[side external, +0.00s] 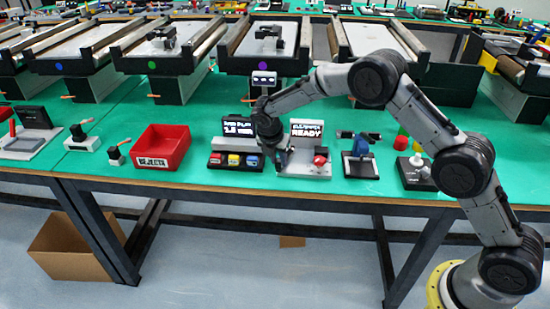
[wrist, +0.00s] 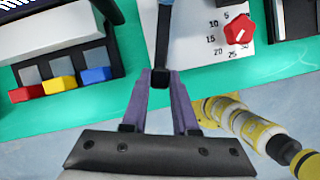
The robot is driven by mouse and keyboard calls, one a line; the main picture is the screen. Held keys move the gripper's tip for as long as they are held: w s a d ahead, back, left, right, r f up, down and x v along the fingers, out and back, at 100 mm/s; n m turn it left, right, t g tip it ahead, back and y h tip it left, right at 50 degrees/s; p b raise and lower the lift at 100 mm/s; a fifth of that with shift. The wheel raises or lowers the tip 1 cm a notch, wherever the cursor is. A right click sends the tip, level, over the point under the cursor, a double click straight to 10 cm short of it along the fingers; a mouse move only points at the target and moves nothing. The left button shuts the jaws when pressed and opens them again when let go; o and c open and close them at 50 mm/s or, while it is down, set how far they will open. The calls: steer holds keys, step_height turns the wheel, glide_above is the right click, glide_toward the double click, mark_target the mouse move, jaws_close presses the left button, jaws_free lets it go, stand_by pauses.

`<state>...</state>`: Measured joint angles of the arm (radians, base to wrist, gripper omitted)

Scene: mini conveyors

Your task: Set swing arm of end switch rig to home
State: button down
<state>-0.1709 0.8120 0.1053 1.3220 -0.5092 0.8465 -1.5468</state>
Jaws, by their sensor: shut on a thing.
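My gripper (wrist: 159,90) is shut on the dark end of a slim lever (wrist: 163,40), which looks like the swing arm. The lever runs up from between my purple fingers over a white plate (wrist: 208,38). The same plate (side external: 296,170), with a red knob (side external: 320,160) and a READY display (side external: 306,130) behind it, shows in the side view. There, my gripper (side external: 277,152) is low over the plate's left part, and my wrist hides the lever. I cannot read a home mark in either view.
A unit with red, yellow and blue buttons (side external: 235,160) stands close on the left. A blue-and-black device (side external: 359,165) stands to the right. The table's front edge is close, and conveyors (side external: 170,55) line the back.

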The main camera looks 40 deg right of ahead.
steer(key=shift+s+d+r+n+t, duration=0.1)
steer(key=shift+s+d+n+t, duration=0.2)
steer(key=shift+s+n, duration=0.3)
steer(key=shift+s+d+n+t, duration=0.2)
steer(key=shift+s+d+n, duration=0.25)
steer(key=shift+n, duration=0.15)
steer(key=shift+s+d+y, duration=0.3)
steer(key=shift+s+d, duration=0.1)
steer(key=shift+s, duration=0.05)
steer(key=c, duration=0.7)
jaws_free()
steer(key=shift+a+r, duration=0.1)
steer(key=shift+a, duration=0.05)
steer(key=v, duration=1.3)
steer(key=shift+r, duration=0.25)
